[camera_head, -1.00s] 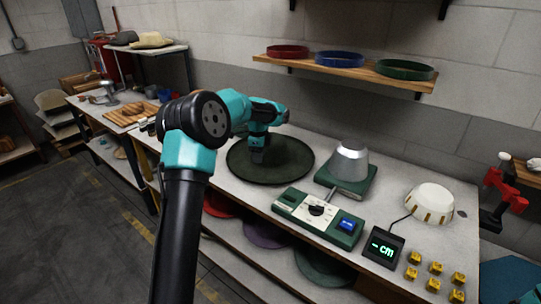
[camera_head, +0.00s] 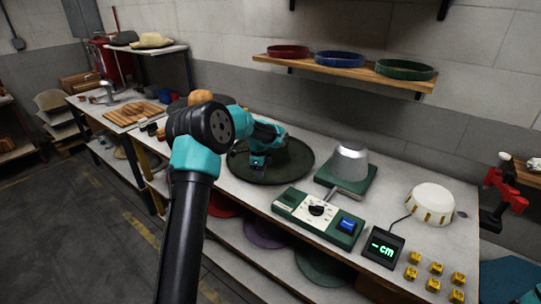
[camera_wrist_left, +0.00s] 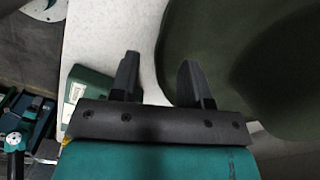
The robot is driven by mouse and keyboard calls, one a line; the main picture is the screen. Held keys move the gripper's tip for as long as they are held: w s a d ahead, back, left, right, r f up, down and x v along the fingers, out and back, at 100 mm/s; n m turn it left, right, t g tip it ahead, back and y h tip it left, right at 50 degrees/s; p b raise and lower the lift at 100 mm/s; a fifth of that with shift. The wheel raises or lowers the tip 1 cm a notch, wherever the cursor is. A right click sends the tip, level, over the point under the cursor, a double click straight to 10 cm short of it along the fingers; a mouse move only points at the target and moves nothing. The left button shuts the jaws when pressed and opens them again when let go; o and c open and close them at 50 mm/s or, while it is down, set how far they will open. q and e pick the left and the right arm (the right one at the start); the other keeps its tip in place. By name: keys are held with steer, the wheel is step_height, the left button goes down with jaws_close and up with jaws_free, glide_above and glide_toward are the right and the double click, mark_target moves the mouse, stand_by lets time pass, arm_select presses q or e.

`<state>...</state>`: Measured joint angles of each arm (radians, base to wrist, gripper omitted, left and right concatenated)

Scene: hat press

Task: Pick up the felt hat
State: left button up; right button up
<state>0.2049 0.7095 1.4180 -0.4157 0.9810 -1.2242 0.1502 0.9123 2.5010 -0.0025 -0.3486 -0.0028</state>
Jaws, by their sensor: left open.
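The dark green felt hat (camera_head: 296,163) lies on the white workbench in the middle of the head view, its wide brim spread out. My left arm hides part of it. In the left wrist view the hat (camera_wrist_left: 220,50) fills the upper right as a dark green surface with a curved edge. My left gripper (camera_head: 258,170) is open and empty at the near side of the brim. In the left wrist view its two fingers (camera_wrist_left: 158,72) are apart, the left one over the white bench and the right one beside the hat's edge. I cannot tell whether they touch it.
A green control box (camera_head: 318,212) stands right of the hat, near the bench's front edge. Behind it is a metal cone on a green base (camera_head: 348,165). A white ribbed form (camera_head: 430,203) and a small display (camera_head: 383,247) are farther right. A wooden shelf (camera_head: 345,71) hangs above.

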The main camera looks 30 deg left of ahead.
arm_select(q)
step_height(320, 180, down, 4)
steer(key=shift+f, duration=0.15)
stand_by(0.5)
jaws_close()
